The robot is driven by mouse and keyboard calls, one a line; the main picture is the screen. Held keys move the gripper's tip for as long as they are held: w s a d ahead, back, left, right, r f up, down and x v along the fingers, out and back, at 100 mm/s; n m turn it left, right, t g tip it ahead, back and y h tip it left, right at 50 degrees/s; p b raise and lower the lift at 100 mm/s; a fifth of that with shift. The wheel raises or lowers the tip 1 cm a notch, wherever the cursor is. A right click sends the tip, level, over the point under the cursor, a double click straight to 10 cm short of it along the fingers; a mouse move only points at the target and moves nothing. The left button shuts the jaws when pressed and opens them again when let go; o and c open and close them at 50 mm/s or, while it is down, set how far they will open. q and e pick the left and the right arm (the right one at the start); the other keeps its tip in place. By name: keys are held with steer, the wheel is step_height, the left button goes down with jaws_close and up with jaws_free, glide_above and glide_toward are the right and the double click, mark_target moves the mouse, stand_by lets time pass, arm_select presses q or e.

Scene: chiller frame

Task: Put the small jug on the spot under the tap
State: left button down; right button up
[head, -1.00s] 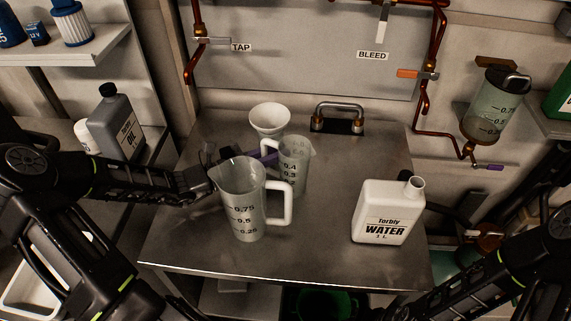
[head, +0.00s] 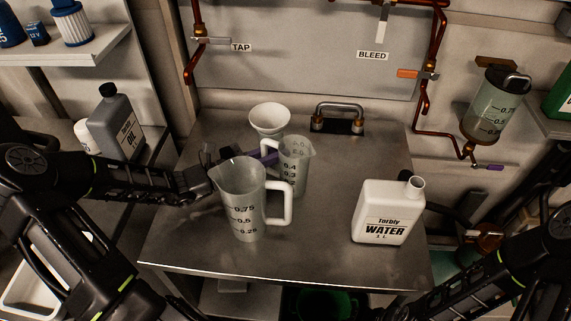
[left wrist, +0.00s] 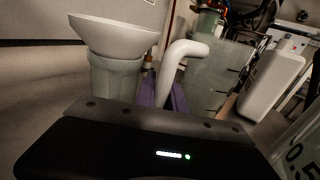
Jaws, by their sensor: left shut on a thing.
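The small jug (head: 296,170) is clear with dark graduation marks. It stands upright at the middle of the steel table, partly behind the large jug (head: 237,205). My left gripper (head: 268,157) reaches in from the left behind the large jug and is shut on the small jug's white handle. In the left wrist view the handle (left wrist: 182,58) sits between the purple fingers (left wrist: 172,95), with the jug's body to the right. Whether its base touches the table is hard to tell. The tap (head: 212,41), with its labelled copper pipe, is on the back wall at upper left. My right gripper is out of view.
A white funnel (head: 269,119) stands close behind the small jug and shows beside the handle in the left wrist view (left wrist: 115,38). A white water bottle (head: 388,212) stands at the right of the table (head: 330,255). A metal handle (head: 339,110) is at the back edge.

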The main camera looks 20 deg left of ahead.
arm_select(q)
steer(key=shift+r, duration=0.2)
steer(key=shift+r, duration=0.45)
steer(key=v, duration=0.4)
steer(key=shift+a, duration=0.1)
step_height(320, 180, up, 14)
steer(key=p, duration=0.2)
steer(key=shift+f, duration=0.1)
stand_by(0.5)
